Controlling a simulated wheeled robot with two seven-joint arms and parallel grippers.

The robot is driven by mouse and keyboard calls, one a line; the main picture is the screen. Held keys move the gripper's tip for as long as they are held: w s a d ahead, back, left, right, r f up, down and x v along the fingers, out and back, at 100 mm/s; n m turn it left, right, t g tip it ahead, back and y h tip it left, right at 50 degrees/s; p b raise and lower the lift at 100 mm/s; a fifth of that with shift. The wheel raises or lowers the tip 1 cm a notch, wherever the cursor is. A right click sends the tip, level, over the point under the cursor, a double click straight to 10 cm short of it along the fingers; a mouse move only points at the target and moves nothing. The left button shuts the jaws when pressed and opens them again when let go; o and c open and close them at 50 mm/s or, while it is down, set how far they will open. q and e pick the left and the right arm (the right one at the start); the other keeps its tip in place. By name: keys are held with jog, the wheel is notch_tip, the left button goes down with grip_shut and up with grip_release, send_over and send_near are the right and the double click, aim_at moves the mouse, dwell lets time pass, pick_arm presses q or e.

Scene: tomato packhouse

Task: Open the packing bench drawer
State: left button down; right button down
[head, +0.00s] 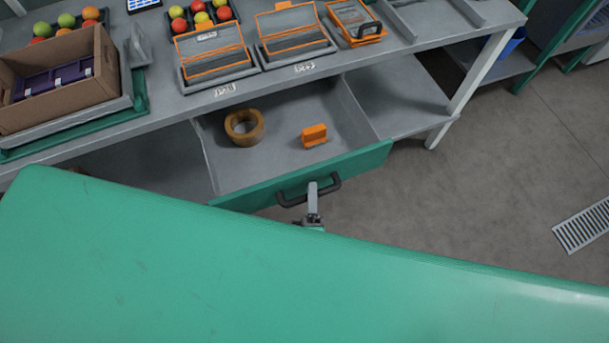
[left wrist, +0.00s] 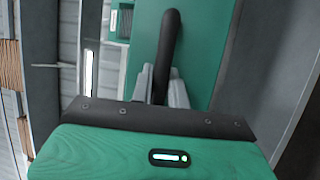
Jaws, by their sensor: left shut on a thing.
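The packing bench drawer (head: 362,164) stands pulled out from under the grey bench, with a green front and a grey inside. Its dark bar handle (head: 292,200) is on the front; the handle also shows in the left wrist view (left wrist: 170,40). My left gripper (head: 313,190) is at the handle, its fingers shut around the bar; the wrist view shows the fingers (left wrist: 162,82) on either side of it. A roll of brown tape (head: 244,128) and an orange block-like item (head: 314,135) lie in the drawer. My right gripper is not in view.
On the bench top (head: 330,62) are a cardboard box (head: 90,85), two orange-framed trays (head: 215,55), an orange device (head: 355,20) and tomato trays. A large green surface fills the foreground. Floor at right is clear, with a drain grate (head: 582,226).

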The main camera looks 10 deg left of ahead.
pick_arm(q)
jog(key=s+d, duration=0.1)
jog(key=s, duration=0.1)
jog(key=shift+s+d, duration=0.3)
jog(key=shift+d, duration=0.05)
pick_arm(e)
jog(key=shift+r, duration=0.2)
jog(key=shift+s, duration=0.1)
pick_arm(q)
jog(key=c, duration=1.6)
grip_release()
jog(key=shift+c, duration=0.2)
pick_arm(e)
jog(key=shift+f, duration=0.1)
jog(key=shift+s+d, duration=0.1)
